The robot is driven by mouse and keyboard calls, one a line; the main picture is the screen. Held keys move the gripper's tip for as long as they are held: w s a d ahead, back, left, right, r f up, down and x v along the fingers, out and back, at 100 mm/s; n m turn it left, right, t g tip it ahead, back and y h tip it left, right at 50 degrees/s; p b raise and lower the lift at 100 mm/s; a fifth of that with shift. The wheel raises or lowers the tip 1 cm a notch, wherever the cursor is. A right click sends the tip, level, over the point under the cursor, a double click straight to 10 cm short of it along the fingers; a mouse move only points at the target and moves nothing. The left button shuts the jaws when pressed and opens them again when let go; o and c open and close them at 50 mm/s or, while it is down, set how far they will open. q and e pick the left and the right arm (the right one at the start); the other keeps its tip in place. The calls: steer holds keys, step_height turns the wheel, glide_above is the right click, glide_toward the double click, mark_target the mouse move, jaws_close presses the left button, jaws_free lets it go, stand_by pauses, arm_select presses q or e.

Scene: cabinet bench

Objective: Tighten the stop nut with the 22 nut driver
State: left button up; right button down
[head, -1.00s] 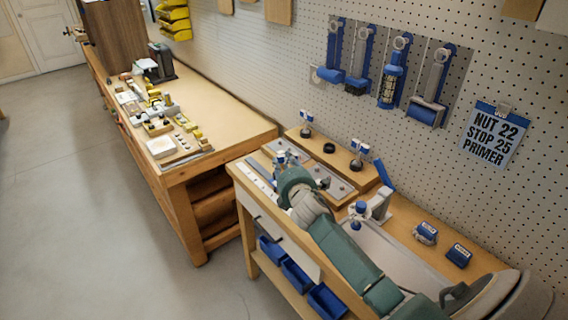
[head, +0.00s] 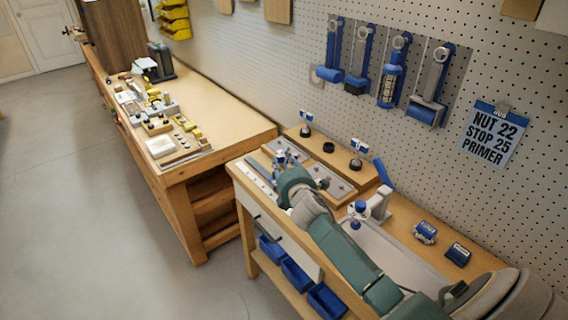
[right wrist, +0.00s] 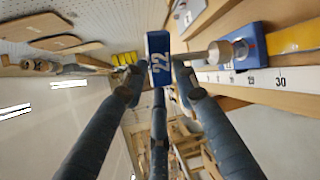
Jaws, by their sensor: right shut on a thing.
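My right gripper (head: 287,170) reaches over the far left part of the near bench. In the right wrist view its fingers (right wrist: 159,74) are shut on the 22 nut driver (right wrist: 158,58), whose blue block reads 22. A grey shaft runs right from the driver toward a pale round end (right wrist: 222,51) beside a blue block (right wrist: 249,42). I cannot tell whether the driver is seated on the stop nut; the nut is not clearly visible. My left gripper is out of view.
A scale strip (right wrist: 270,78) runs near the blue block. Two blue-tagged tools (head: 305,121) (head: 357,153) stand on a wooden rack behind the gripper. Blue wrenches (head: 392,78) hang on the pegboard, near a card (head: 493,135) reading NUT 22, STOP 25, PRIMER. Two blue blocks (head: 425,231) (head: 458,253) lie right.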

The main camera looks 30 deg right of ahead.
steer(key=shift+f+b, duration=0.8)
steer(key=shift+f, duration=0.25)
stand_by(0.6)
steer(key=shift+w+a+m+g+h+b, duration=0.15)
steer(key=shift+m+g+h+b, duration=0.25)
steer(key=shift+m+h+b, duration=0.35)
steer(key=shift+w+a+m+g+h+b, duration=0.15)
steer(key=shift+m+g+h+b, duration=0.35)
steer(key=shift+h+b, duration=0.35)
steer(key=shift+w+a+f+m+g+h+b, duration=0.15)
steer(key=shift+m+g+h+b, duration=0.45)
steer(key=shift+b, duration=0.6)
steer(key=shift+w+r+m+g+h+b, duration=0.15)
steer(key=shift+m+g+h+b, duration=0.25)
steer(key=shift+m+h+b, duration=0.6)
steer(key=shift+b, duration=0.55)
